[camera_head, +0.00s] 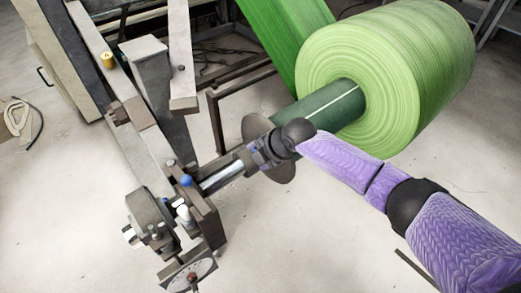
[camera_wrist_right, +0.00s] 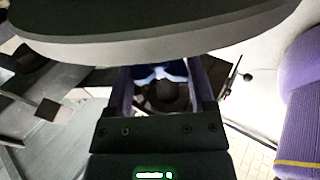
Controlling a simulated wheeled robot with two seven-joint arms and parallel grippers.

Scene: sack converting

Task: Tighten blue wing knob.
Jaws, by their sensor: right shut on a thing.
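The blue wing knob (camera_wrist_right: 160,71) shows in the right wrist view between the two purple fingers of my right gripper (camera_wrist_right: 162,88). Its pale blue wings spread across the gap, with a dark round part just below them. In the head view my right gripper (camera_head: 258,152) is at the shaft beside the round flange, and only a small bit of blue shows there. My right gripper is shut on the knob. The fingers and wrist hide most of the knob in the head view. My left gripper is not in view.
A grey round flange (camera_head: 282,172) stands close to my right gripper. A dark green core (camera_head: 335,108) carries a large green roll (camera_head: 400,75). A bright shaft (camera_head: 222,176) runs to a bracket with a blue ball knob (camera_head: 186,180). Open floor (camera_head: 330,240) lies in front.

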